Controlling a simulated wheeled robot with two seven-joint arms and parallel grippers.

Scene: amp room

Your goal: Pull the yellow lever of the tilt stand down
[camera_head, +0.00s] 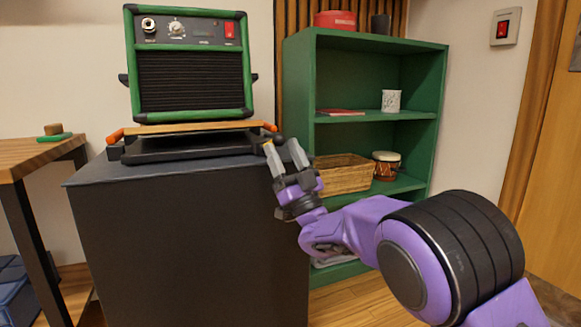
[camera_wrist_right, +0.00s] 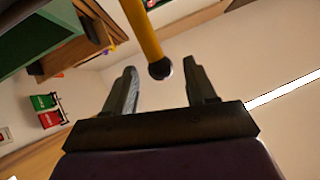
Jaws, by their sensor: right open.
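The tilt stand (camera_head: 190,146) sits on a dark cabinet, with a green-framed amp (camera_head: 190,70) on its wooden top. In the right wrist view the yellow lever (camera_wrist_right: 148,30) comes down from the top edge and ends in a black ball knob. In the head view the lever is mostly hidden by my fingers at the stand's right end. My right gripper (camera_head: 284,150) is open there. In the wrist view its fingers (camera_wrist_right: 160,72) stand on either side of the knob, with visible gaps; nothing is gripped. My left gripper is out of view.
The dark cabinet (camera_head: 190,240) stands below and left of my right gripper. A green shelf (camera_head: 366,45) with a basket (camera_head: 342,176), a drum (camera_head: 386,164) and a white cup (camera_head: 391,100) stands behind on the right. A wooden table (camera_head: 30,155) is at the left.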

